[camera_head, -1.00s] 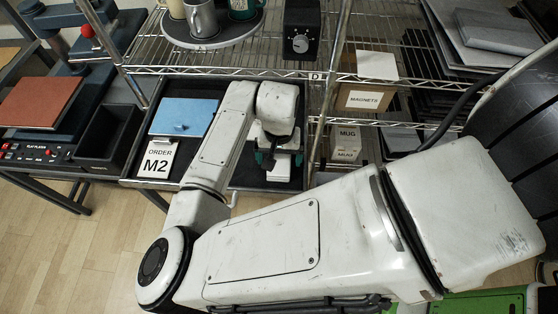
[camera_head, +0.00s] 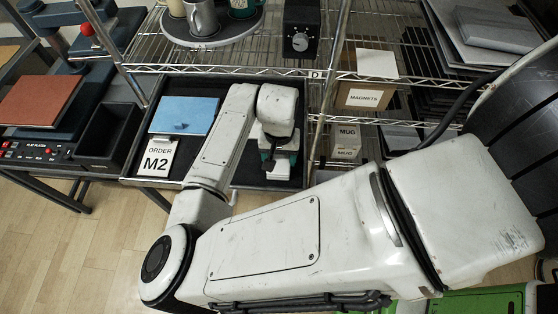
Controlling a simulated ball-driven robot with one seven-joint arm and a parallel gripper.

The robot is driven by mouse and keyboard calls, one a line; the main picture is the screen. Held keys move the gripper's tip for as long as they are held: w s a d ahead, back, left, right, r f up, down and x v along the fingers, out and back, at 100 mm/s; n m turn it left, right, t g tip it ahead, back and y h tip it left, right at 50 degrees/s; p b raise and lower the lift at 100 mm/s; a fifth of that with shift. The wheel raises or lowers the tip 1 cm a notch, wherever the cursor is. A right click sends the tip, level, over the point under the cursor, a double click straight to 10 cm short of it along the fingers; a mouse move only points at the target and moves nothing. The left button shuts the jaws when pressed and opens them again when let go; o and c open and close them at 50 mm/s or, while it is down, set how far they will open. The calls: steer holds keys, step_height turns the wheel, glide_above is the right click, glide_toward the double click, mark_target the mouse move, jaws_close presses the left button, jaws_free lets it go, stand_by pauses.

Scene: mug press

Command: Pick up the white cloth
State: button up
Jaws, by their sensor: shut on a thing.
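The white cloth (camera_head: 279,171) shows as a small folded white piece at the right side of the dark tray (camera_head: 240,177). My gripper (camera_head: 276,160) is directly over it, pointing down, and is shut on the cloth. The fingers and much of the cloth are hidden behind my wrist. I cannot tell whether the cloth is clear of the tray floor.
A wire shelf with a round tray of mugs (camera_head: 202,20) and a black dial box (camera_head: 301,32) is behind. Cardboard boxes (camera_head: 364,95) stand right.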

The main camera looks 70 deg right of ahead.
mark_target(279, 158)
steer(key=shift+r, duration=0.5)
step_height(279, 158, up, 2)
steer(key=shift+r, duration=0.15)
steer(key=s+r+b, duration=0.2)
steer(key=s+r, duration=0.7)
steer(key=s, duration=0.5)
steer(key=shift+a+r, duration=0.35)
steer(key=shift+a, duration=0.1)
steer(key=o, duration=0.5)
steer(key=c, duration=0.4)
